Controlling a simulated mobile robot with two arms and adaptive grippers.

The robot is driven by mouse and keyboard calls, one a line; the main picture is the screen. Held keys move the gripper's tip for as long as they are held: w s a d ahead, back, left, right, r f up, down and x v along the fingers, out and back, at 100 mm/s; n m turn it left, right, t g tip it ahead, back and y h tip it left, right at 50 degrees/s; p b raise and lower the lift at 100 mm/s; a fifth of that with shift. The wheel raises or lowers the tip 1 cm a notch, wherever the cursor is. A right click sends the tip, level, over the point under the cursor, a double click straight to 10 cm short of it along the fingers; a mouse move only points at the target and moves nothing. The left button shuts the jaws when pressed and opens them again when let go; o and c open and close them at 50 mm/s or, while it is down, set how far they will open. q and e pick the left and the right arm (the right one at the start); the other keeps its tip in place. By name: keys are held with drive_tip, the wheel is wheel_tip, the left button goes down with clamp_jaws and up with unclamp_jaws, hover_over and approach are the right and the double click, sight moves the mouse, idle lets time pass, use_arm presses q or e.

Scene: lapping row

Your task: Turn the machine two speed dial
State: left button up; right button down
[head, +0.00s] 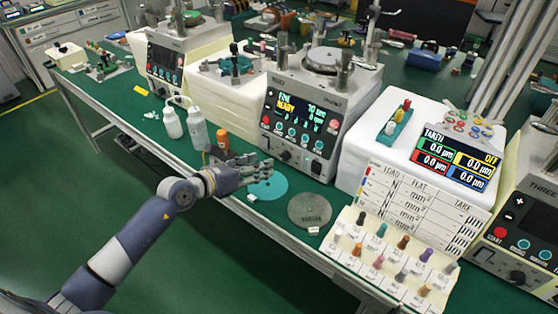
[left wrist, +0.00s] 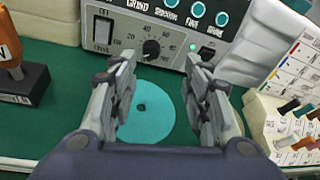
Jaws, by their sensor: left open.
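Machine two (head: 300,110) is the grey machine in the middle of the head view, with a lit screen reading READY. Its speed dial (left wrist: 151,47) is a black knob with a numbered scale on the lower front panel; it is small in the head view (head: 285,155). My left gripper (head: 262,168) is in front of this panel, over the bench edge. In the left wrist view, my left gripper (left wrist: 160,78) is open and empty, its fingers either side of the dial's line and apart from it. My right gripper is out of view.
A teal disc (head: 268,186) and a grey disc (head: 310,210) lie on the green bench before the machine. White bottles (head: 198,130) and an orange-topped item (head: 222,138) stand left of the gripper. A rack of coloured pegs (head: 395,255) stands at right.

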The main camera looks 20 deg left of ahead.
sight(283, 158)
use_arm(q)
drive_tip(key=shift+w+a+f+m, duration=0.3)
drive_tip(key=shift+a+f, duration=0.1)
drive_tip(key=shift+f, duration=0.1)
drive_tip(key=x, duration=1)
drive_tip(key=shift+f+b, duration=0.35)
clamp_jaws()
